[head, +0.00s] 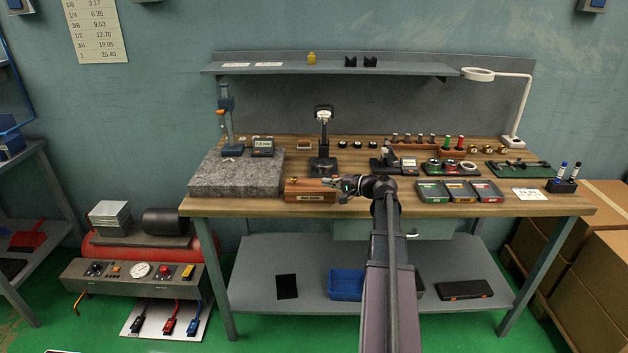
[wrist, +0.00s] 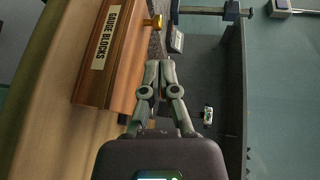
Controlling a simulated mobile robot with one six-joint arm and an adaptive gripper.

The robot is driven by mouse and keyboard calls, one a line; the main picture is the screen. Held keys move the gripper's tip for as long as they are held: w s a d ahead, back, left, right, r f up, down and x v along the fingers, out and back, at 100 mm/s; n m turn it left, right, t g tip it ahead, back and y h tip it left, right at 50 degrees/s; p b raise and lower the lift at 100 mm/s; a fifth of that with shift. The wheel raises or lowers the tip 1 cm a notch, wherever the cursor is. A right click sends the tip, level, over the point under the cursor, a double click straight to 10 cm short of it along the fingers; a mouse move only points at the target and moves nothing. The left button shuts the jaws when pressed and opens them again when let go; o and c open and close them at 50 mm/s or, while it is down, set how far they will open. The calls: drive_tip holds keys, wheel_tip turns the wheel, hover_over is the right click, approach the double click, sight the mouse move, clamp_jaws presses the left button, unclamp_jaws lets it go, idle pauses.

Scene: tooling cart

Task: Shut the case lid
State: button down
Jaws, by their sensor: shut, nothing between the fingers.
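The case is a brown wooden box (head: 310,197) labelled "GAUGE BLOCKS", at the front edge of the bench right of the granite block. It also shows at the upper left of the wrist view (wrist: 97,85). A brass knob (wrist: 153,22) stands at its top; it shows at the box's left end in the head view (head: 294,180). The lid seems to lie down over the box, but I cannot tell whether it is fully seated. My gripper (head: 328,181) is shut and empty, close by the box's upper right part. Its fingertips (wrist: 160,66) appear beside the top edge; contact is unclear.
A granite block (head: 237,175) with a gauge stand is left of the case. A black stand (head: 323,163) rises behind it. Several coloured trays (head: 460,191) lie to the right. Some bare bench top (head: 250,207) shows along the front edge.

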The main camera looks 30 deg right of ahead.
drive_tip(key=shift+v, duration=2.05)
drive_tip(key=s+a+f+n+g+p, duration=0.1)
drive_tip(key=a+f+n+g+p, duration=0.2)
drive_tip(key=a, duration=0.9)
drive_tip(key=a+f+n+g+p, duration=0.1)
drive_tip(key=a+f+n+g, duration=0.3)
drive_tip(key=a, duration=0.7)
drive_tip(key=s+a+n+g+h+p, duration=0.4)
drive_tip(key=s+a, duration=0.8)
drive_tip(key=a, duration=0.3)
drive_tip(key=shift+a+n+g+h+p, duration=0.3)
drive_tip(key=shift+n+g+h, duration=0.2)
drive_tip(key=shift+g+h, duration=1.1)
